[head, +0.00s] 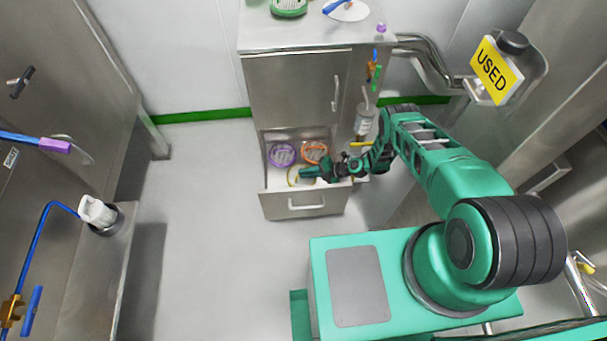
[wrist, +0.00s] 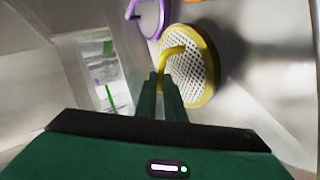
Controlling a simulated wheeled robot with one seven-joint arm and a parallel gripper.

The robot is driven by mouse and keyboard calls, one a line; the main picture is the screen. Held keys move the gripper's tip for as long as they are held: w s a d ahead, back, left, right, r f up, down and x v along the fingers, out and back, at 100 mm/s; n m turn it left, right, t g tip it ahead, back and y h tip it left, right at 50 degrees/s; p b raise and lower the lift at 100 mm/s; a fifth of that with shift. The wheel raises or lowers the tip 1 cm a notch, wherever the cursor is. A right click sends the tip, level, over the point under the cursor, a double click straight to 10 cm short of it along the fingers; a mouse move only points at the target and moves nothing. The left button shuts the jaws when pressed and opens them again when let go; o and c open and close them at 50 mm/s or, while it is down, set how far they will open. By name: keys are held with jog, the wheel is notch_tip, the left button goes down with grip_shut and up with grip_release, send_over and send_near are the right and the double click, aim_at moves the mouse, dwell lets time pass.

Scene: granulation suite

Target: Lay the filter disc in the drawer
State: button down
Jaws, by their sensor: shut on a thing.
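The drawer (head: 305,204) at the bottom of the steel cabinet is pulled open. My gripper (head: 305,173) reaches into it from the right. In the wrist view my gripper (wrist: 165,84) is shut on the yellow handle of a filter disc (wrist: 207,72), which has a yellow rim and a white perforated face. The yellow disc (head: 292,180) shows in the head view within the drawer's outline, partly hidden by my gripper. I cannot tell whether it touches the drawer floor. A purple-rimmed disc (head: 282,154) and an orange-rimmed disc (head: 315,152) lie at the back of the drawer.
The steel cabinet (head: 290,88) rises behind the drawer, with green and blue items on top. A bottle (head: 364,122) and small hanging tools are at its right side. A yellow USED sign (head: 496,70) is at upper right. The floor left of the drawer is clear.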

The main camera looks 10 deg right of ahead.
jog(key=shift+s+f, duration=0.1)
jog(key=shift+f, duration=0.4)
jog(key=c, duration=1.9)
grip_release()
jog(key=shift+s+f, duration=0.1)
jog(key=shift+o, duration=0.2)
jog(key=shift+s+d+f, duration=0.1)
jog(key=shift+r, duration=0.4)
jog(key=v, duration=0.7)
jog(key=shift+r, duration=0.5)
jog(key=shift+w+d, duration=0.1)
jog(key=shift+w, duration=0.1)
